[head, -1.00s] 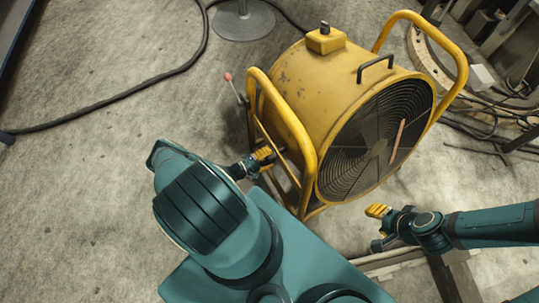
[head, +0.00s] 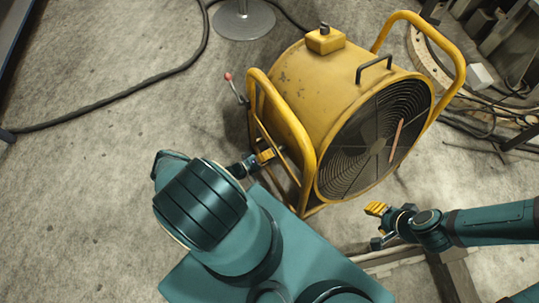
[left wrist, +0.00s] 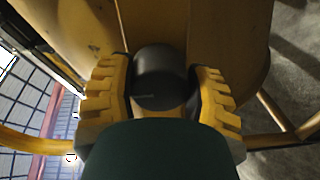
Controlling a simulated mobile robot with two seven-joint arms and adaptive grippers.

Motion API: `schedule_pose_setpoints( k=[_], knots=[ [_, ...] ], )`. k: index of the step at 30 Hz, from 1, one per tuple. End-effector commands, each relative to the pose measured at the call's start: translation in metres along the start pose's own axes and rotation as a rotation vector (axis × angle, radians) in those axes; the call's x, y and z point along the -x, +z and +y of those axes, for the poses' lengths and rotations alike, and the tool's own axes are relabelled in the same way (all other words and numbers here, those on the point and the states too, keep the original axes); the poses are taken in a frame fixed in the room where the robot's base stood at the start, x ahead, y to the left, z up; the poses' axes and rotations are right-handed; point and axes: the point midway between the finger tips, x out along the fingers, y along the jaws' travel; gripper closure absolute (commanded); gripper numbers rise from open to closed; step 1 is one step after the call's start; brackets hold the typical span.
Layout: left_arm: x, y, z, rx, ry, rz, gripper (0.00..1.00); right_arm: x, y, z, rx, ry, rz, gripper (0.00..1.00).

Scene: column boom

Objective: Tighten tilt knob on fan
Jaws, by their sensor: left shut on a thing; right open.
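The yellow drum fan (head: 330,75) stands on the floor in its tubular yellow frame, its round black grille facing lower right. The tilt knob (left wrist: 158,76) is a dark round knob with a short pale line on its face, in the middle of the left wrist view. My left gripper (head: 268,156) is at the near left side of the fan frame. Its yellow ribbed fingers (left wrist: 160,90) are shut on the knob, one on each side. In the head view the knob is hidden by the gripper. My right gripper (head: 375,226) is open and empty, in front of the grille.
A lever with a red tip (head: 230,80) sticks out left of the fan frame. Cables and metal parts (head: 490,100) clutter the right.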

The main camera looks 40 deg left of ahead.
Motion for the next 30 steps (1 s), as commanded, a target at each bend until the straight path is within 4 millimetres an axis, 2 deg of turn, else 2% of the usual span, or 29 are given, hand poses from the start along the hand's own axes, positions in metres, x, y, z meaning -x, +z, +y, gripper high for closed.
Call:
schedule_pose_setpoints(
  k=[10, 11, 13, 23, 26, 30],
  knots=[
    [-0.001, 0.001, 0.002, -0.004, 0.006, -0.002, 0.83, 0.0, 0.0, 0.0, 0.0, 0.0, 0.0, 0.55],
    [-0.001, 0.001, 0.002, -0.004, 0.006, -0.002, 0.38, 0.0, 0.0, 0.0, 0.0, 0.0, 0.0, 0.55],
    [-0.001, 0.001, 0.001, -0.003, 0.005, -0.002, 0.13, 0.0, 0.0, 0.0, 0.0, 0.0, 0.0, 0.55],
    [0.001, 0.001, 0.001, -0.002, 0.002, -0.002, 0.13, 0.0, 0.0, 0.0, 0.0, 0.0, 0.0, 0.55],
    [0.007, 0.001, 0.0, -0.002, 0.001, -0.002, 0.13, 0.0, 0.0, 0.0, 0.0, 0.0, 0.0, 0.55],
    [0.028, 0.0, 0.0, -0.002, 0.0, 0.0, 0.13, 0.0, 0.0, 0.0, 0.0, 0.0, 0.0, 0.55]
  ],
)
